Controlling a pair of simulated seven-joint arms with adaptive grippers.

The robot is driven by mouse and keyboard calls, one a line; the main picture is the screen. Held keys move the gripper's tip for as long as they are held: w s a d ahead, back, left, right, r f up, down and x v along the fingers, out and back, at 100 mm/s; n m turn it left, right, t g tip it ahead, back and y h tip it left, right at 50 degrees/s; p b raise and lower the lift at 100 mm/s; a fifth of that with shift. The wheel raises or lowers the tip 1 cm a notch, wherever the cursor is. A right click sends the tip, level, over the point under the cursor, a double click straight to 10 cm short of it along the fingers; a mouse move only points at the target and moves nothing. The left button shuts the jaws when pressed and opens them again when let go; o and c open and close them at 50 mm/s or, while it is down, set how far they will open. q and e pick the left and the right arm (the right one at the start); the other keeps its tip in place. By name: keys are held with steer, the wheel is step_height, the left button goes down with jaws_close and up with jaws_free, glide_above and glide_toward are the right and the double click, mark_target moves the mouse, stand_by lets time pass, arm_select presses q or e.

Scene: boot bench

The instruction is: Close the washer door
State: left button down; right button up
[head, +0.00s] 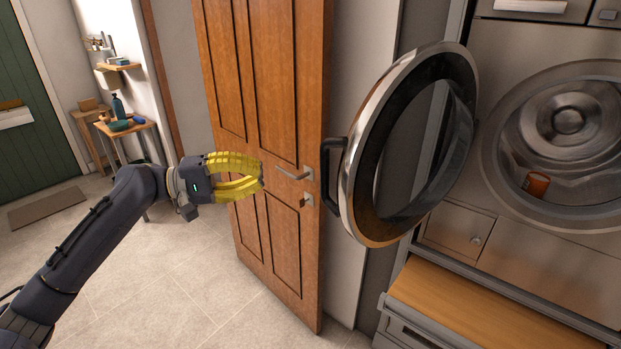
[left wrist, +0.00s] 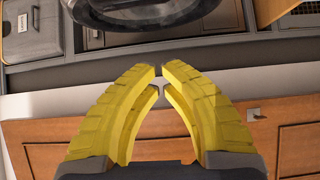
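The washer door (head: 362,215) is a round glass door with a shiny metal rim. It stands swung wide open to the left of the washer (head: 500,60), with its black handle (head: 333,178) on the left side. A dark round rim at that view's top looks like the washer door. My right gripper is not in view.
A brown wooden door (head: 285,110) with a metal lever handle (head: 293,174) stands behind my left gripper, close to the washer door. A wooden-topped bench (head: 470,315) lies below the washer. A small side table (head: 127,127) stands far left.

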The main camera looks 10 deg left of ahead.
arm_select(q)
steer(key=d, duration=1.1)
steer(key=shift+d, duration=0.3)
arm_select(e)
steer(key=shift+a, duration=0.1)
arm_select(q)
steer(key=shift+s, duration=0.1)
